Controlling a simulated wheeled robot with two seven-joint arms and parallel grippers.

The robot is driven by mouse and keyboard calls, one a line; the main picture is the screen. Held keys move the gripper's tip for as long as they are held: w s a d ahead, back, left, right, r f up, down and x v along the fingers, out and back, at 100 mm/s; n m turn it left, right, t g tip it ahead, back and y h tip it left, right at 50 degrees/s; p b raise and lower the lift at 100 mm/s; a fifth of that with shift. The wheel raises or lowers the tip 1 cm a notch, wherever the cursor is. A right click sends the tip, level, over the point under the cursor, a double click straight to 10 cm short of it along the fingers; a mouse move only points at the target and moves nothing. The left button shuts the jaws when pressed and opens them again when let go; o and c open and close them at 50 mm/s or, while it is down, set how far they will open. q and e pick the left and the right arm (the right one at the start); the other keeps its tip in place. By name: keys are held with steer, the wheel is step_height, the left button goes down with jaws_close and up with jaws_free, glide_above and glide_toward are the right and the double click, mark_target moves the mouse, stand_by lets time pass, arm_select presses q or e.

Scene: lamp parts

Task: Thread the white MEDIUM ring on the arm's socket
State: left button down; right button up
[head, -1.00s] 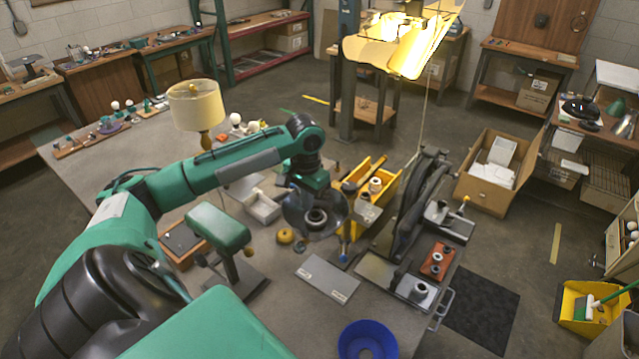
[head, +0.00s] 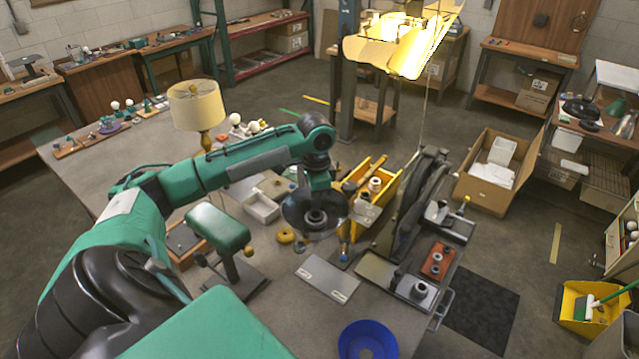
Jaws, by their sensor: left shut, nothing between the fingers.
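My left gripper (head: 316,190) hangs from the green arm just above and behind a dark dish-like shade (head: 294,222). It is shut with nothing between its fingers; the fingertips are hard to make out against the shade. In the middle of the shade stands a round dark socket-like piece (head: 316,217) with a paler rim; I cannot tell whether a ring sits around it. A white ring-like piece with a brown part (head: 375,185) lies at the yellow bin; whether this is the medium ring is unclear. My right gripper is not in view.
A table lamp (head: 197,105) stands behind.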

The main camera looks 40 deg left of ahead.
arm_select(q)
steer(key=shift+w+d+m, duration=0.15)
steer(key=shift+d+m, duration=0.05)
steer(key=shift+m, duration=0.4)
steer(key=shift+w+d+m, duration=0.1)
steer(key=shift+d+m, duration=0.05)
steer(key=shift+m, duration=0.45)
steer(key=c, duration=2)
jaws_free()
steer(key=o, duration=0.3)
steer(key=shift+f, duration=0.1)
steer(key=shift+w+f, duration=0.1)
